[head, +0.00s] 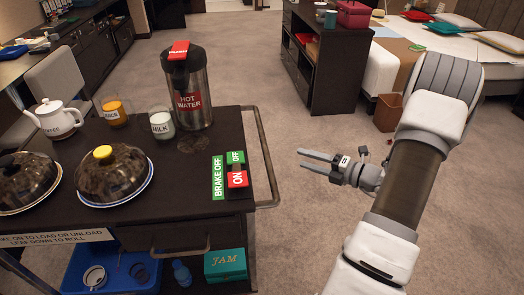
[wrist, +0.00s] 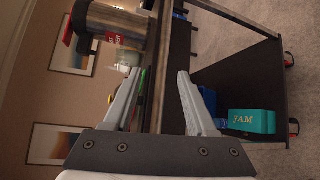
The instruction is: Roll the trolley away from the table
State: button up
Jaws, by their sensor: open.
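The dark trolley (head: 215,140) fills the left of the head view. Its metal push handle (head: 267,155) runs along its right side. My gripper (head: 302,159) is open and empty just right of the handle, fingers pointing at it with a gap. In the wrist view the handle bar (wrist: 161,60) runs between the lines of my open fingers (wrist: 158,76). A brake panel on the trolley top has a green "BRAKE OFF" label (head: 218,177) and a switch (head: 237,170) marked green OFF and red ON. The table (head: 12,66) is at far left, partly cut off.
On the trolley stand a hot water flask (head: 188,90), milk glass (head: 161,122), orange glass (head: 114,110), coffee pot (head: 55,118) and covered plates (head: 112,175). A jam box (head: 225,264) sits below.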

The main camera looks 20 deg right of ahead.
aim_at(264, 145)
jog(key=shift+m+t+h, duration=0.3)
jog(key=shift+m+h, duration=0.1)
jog(key=shift+m, duration=0.2)
jog(key=b+x, duration=0.1)
jog(key=x, duration=0.4)
jog(key=b+x, duration=0.2)
jog(key=x, duration=0.4)
jog(key=b+x, duration=0.1)
jog(key=x, duration=0.5)
jog(key=shift+d+f, duration=0.35)
jog(key=shift+f, duration=0.05)
jog(key=shift+c, duration=0.4)
grip_shut()
